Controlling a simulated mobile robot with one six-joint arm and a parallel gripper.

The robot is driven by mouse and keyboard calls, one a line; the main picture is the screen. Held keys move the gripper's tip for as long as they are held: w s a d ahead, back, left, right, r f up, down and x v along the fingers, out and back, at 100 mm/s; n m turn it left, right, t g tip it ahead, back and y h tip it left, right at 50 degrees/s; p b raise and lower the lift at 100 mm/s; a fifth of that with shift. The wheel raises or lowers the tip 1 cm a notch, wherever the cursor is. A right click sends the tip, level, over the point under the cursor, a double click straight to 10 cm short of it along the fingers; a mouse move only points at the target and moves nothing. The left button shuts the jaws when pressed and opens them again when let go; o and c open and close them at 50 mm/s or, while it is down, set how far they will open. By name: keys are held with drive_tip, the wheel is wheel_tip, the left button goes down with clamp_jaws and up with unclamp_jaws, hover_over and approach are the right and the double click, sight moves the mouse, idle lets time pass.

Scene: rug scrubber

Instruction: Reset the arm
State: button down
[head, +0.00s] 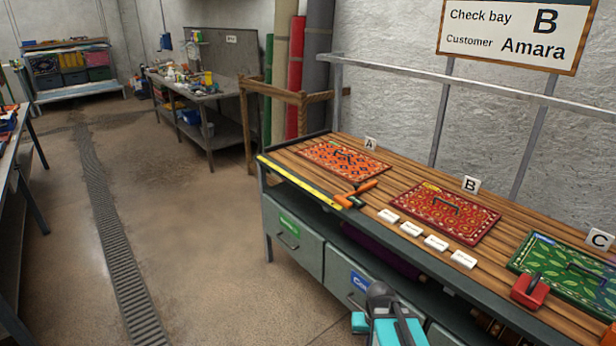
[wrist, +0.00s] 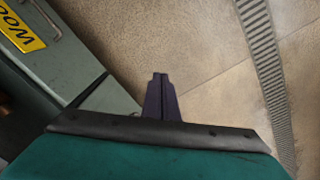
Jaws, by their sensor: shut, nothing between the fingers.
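My arm (head: 385,322), teal and dark grey, shows at the bottom of the head view, in front of the bench drawers and below the bench top. My gripper (wrist: 160,78) shows in the wrist view as two dark fingers pressed together, with nothing between them. It points over bare concrete floor, beside the grey bench cabinet. The fingers cannot be made out in the head view.
A yellow-labelled drawer (wrist: 8,40) is close left. Open floor (head: 195,225) lies left, with a drain grate (head: 110,225).

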drive_tip(key=s+a+f+g+b, duration=0.2)
drive_tip(key=s+f+g+b, duration=0.4)
drive_tip(key=s+f, duration=2.1)
wheel_tip(320, 180, down, 2)
drive_tip(key=b, duration=0.4)
drive_tip(key=shift+n, duration=0.4)
drive_tip(key=shift+d, duration=0.15)
